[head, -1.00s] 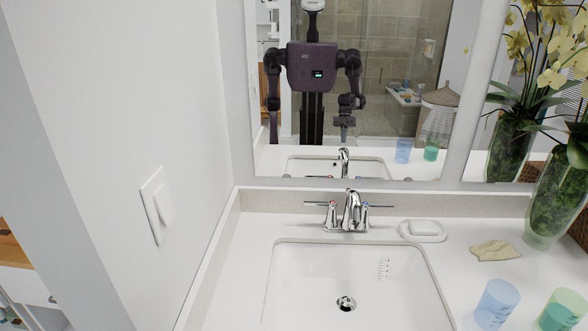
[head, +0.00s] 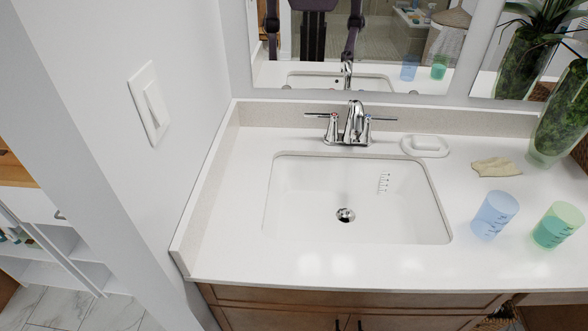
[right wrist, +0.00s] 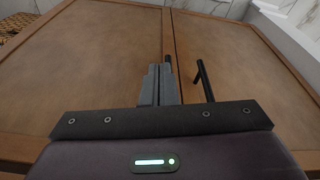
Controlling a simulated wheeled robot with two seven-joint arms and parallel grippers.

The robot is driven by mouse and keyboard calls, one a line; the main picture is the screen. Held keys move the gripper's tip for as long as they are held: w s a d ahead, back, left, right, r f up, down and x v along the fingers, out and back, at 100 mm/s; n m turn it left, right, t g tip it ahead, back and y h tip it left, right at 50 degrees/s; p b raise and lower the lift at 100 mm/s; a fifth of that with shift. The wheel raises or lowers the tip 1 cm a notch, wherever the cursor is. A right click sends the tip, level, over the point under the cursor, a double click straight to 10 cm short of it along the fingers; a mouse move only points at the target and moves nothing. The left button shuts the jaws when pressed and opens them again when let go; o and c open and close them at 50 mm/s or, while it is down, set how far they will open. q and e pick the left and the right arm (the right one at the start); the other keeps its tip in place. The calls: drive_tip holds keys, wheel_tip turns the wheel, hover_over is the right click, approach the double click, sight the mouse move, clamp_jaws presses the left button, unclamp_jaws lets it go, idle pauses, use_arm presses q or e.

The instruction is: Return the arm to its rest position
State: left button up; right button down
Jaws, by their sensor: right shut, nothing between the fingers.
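My right gripper (right wrist: 158,84) shows in the right wrist view, its two grey fingers shut together and empty. It points toward the brown wooden cabinet doors (right wrist: 90,60). A dark bar handle (right wrist: 204,80) is just right of the fingers, and another handle is partly hidden behind them. I cannot tell if the fingers touch it. Neither gripper shows directly in the head view. The mirror (head: 400,60) reflects part of my torso and arms, with no clear view of a gripper.
The white counter (head: 330,262) has a sink (head: 300,200), a chrome faucet (head: 352,125), a soap dish (head: 425,146), a beige cloth (head: 496,167), a blue cup (head: 494,214) and a green cup (head: 557,226). A plant vase (head: 563,120) stands at right. A wall (head: 120,150) rises at left.

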drive_tip(key=s+d+f+b, duration=0.2)
drive_tip(key=s+f, duration=0.8)
drive_tip(key=f, duration=0.3)
drive_tip(key=s+d+f+g+b, duration=0.1)
drive_tip(key=s+f+b, duration=0.1)
drive_tip(key=s+f, duration=0.9)
wheel_tip(320, 180, down, 3)
drive_tip(key=shift+d+r, duration=0.2)
drive_tip(key=shift+d, duration=0.2)
